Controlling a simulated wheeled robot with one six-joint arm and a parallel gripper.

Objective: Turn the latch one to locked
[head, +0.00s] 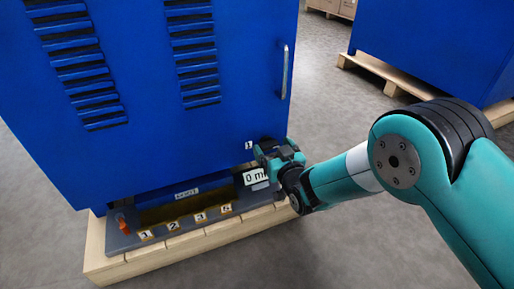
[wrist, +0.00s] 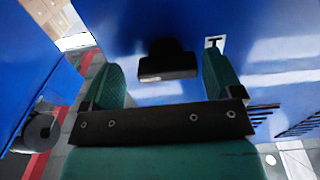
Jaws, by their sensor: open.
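A black latch (wrist: 167,60) sits on the blue cabinet door in the wrist view, a dark block with a pale strip along its near edge. Its locked or unlocked state cannot be told. A small white label (wrist: 214,42) is beside it; a label also shows in the head view (head: 248,145), near the cabinet's lower right corner. My gripper (head: 264,154) is open at that corner. In the wrist view its two green fingers stand left and right of the latch, with a gap on both sides. In the head view my gripper mostly hides the latch.
The blue cabinet (head: 150,150) has vent slots and a vertical handle (head: 285,72). Below it are a white "0 m" sign (head: 255,176), a grey ledge with numbered tags (head: 172,226) and an orange piece (head: 122,224), on a wooden pallet (head: 135,267). Open floor lies right; another blue cabinet (head: 430,45) stands behind.

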